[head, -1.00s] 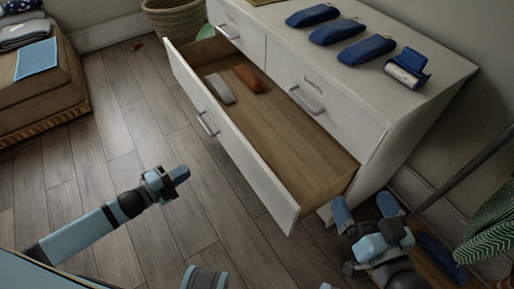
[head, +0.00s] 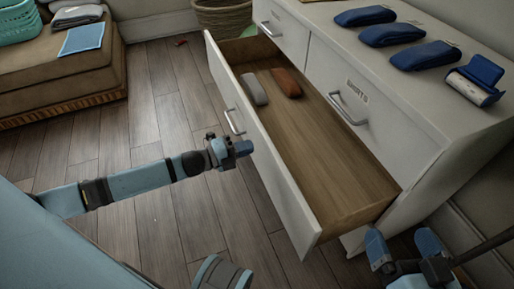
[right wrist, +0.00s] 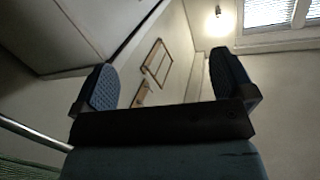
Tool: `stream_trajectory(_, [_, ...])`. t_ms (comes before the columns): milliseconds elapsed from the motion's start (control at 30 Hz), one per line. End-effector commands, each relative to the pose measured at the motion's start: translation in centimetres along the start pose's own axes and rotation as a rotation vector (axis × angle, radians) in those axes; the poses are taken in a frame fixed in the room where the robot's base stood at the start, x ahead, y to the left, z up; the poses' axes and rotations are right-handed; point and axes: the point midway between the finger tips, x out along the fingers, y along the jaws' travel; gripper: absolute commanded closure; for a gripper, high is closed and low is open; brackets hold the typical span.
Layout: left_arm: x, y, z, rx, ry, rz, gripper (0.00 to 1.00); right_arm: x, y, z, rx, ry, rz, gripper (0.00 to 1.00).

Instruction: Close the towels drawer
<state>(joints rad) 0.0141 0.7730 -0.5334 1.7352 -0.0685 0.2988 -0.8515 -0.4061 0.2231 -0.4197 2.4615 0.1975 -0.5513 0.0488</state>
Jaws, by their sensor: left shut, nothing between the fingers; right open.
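A wide lower drawer (head: 262,150) of the white dresser (head: 425,110) stands pulled far out. Its label is not visible, so I cannot confirm that it is the towels drawer. It holds a grey rolled item (head: 254,89) and a brown one (head: 286,82) at its far end. Its metal handle (head: 234,121) is on the front panel. My left gripper (head: 243,149) is shut and empty, in front of the panel just below the handle in the picture; I cannot tell if it touches. My right gripper (head: 402,243) is open and empty beside the dresser's near end; its spread fingers show in the right wrist view (right wrist: 160,85).
Two upper drawers are shut, one with a label and a handle (head: 348,107). Several blue cases lie on top, with a lint roller (head: 473,85). A woven basket (head: 222,17) stands behind. A cushioned bench (head: 70,75) is at left.

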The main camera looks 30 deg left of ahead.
Motion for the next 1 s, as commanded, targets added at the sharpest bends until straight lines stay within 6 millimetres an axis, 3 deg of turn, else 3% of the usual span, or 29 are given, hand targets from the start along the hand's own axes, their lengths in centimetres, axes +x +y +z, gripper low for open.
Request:
stream_trajectory(233, [2.9, 0.1, 0.0, 0.0, 0.0, 0.0, 1.0, 0.4, 0.8, -0.2, -0.081, 0.045, 0.002, 0.0])
stream_trajectory(767, [3.5, 0.0, 0.0, -0.001, 0.0, 0.0, 1.0, 0.4, 0.9, -0.5, -0.098, 0.055, 0.003, 0.0])
stream_trajectory(1000, [5.0, -0.2, 0.0, -0.001, 0.0, -0.001, 1.0, 0.3, 0.7, -0.8, -0.079, 0.045, -0.001, 0.0])
